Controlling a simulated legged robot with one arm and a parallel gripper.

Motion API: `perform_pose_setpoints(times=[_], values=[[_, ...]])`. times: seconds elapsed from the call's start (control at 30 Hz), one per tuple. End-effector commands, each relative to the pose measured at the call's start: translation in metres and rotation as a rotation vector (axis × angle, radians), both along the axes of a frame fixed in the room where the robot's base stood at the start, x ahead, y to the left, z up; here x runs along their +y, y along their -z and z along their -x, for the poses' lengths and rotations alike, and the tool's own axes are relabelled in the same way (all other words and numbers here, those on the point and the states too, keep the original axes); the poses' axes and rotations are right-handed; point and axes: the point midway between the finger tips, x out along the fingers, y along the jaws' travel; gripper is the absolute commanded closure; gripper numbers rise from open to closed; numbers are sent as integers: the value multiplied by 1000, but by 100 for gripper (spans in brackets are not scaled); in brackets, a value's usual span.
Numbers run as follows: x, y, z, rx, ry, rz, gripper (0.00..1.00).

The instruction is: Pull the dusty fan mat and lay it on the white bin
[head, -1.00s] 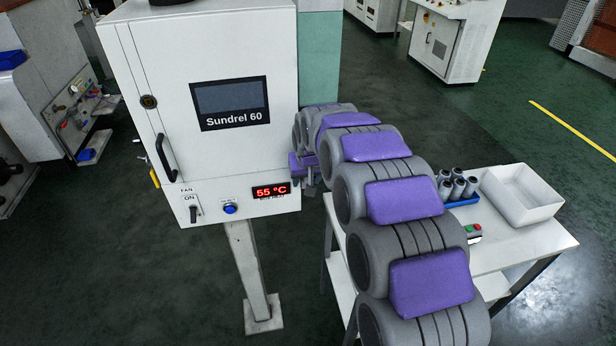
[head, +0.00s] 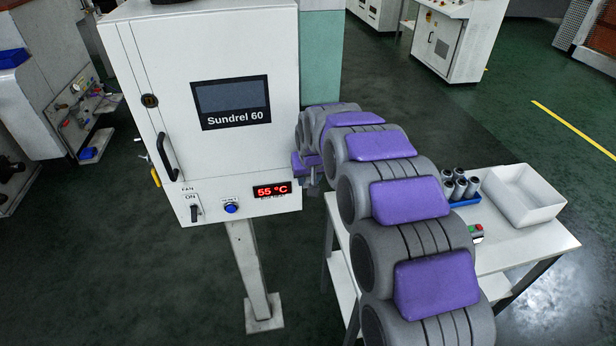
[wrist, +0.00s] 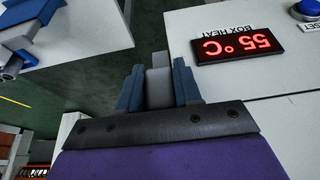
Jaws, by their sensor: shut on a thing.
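My gripper (wrist: 158,88) is shut on a grey block-like piece, which looks like the dusty fan mat (wrist: 158,60), between its two blue fingers. The grey piece is beside the white cabinet in the wrist view; I cannot tell whether it is still seated in the cabinet. In the head view, my gripper's purple body (head: 304,164) is at the cabinet's right side, with its fingers and the mat not clearly seen. The white bin (head: 540,216) stands on the table at the right, its open top facing up and its inside looking empty.
The white cabinet (head: 150,70) has a red 55 °C display (head: 272,190), a blue button (head: 231,208) and a fan switch (head: 194,213). The white table (head: 505,250) also holds a blue rack of dark cylinders (head: 460,188) and a red-green button box (head: 477,232).

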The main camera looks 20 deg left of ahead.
Motion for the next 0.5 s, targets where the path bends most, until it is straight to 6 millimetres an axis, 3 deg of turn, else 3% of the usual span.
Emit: perform_pose_setpoints(times=[0.5], values=[[-24,1,39,3,1,0,100]])
